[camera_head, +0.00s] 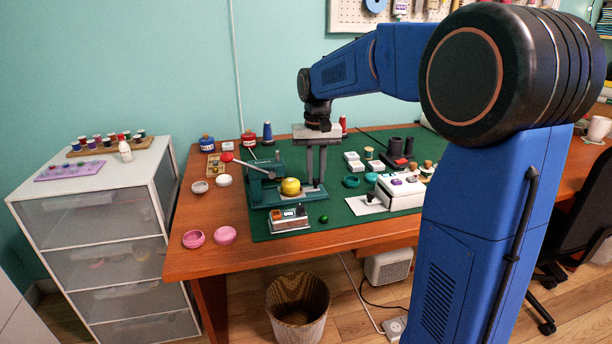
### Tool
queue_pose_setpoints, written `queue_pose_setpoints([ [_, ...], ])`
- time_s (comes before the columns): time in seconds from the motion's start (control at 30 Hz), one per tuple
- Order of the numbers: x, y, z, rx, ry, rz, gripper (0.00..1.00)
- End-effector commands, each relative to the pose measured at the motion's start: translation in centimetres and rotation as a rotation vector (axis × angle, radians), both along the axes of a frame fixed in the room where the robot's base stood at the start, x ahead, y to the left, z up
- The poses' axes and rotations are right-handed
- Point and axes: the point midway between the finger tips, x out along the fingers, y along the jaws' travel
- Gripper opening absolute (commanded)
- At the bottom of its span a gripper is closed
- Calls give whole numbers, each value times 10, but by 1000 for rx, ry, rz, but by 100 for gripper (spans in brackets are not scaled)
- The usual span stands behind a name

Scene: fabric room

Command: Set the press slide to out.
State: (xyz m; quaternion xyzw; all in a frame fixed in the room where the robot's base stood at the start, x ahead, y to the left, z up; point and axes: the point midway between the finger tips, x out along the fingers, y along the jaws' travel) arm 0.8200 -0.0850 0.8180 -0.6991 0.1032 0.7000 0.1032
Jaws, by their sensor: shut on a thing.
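The teal press (262,190) stands on the green mat near the table's front left, with a red-knobbed lever (228,158) reaching out to its left. A yellow round piece (290,187) sits at the front middle of the press. The press slide (313,194) appears as a pale flat part at the right side of the press. My gripper (315,184) points straight down over it, fingers closed on a small part at the slide that they mostly hide. How far the slide stands out is hard to tell.
A small box with an orange display (290,219) stands before the press, with a green ball (323,218) beside it. Pink dishes (225,235) lie front left. Bottles (249,139) stand behind.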

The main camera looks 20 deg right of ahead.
Motion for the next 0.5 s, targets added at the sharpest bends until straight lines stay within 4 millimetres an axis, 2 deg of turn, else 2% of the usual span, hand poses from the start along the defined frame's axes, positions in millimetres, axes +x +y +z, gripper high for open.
queue_pose_setpoints([
  [0.1, -2, -25, 1, 0, -2, -5, 0],
  [0.23, -4, -45, 1, 0, -3, -5, 0],
  [0.5, -6, -61, 1, -1, -3, -1, 0],
])
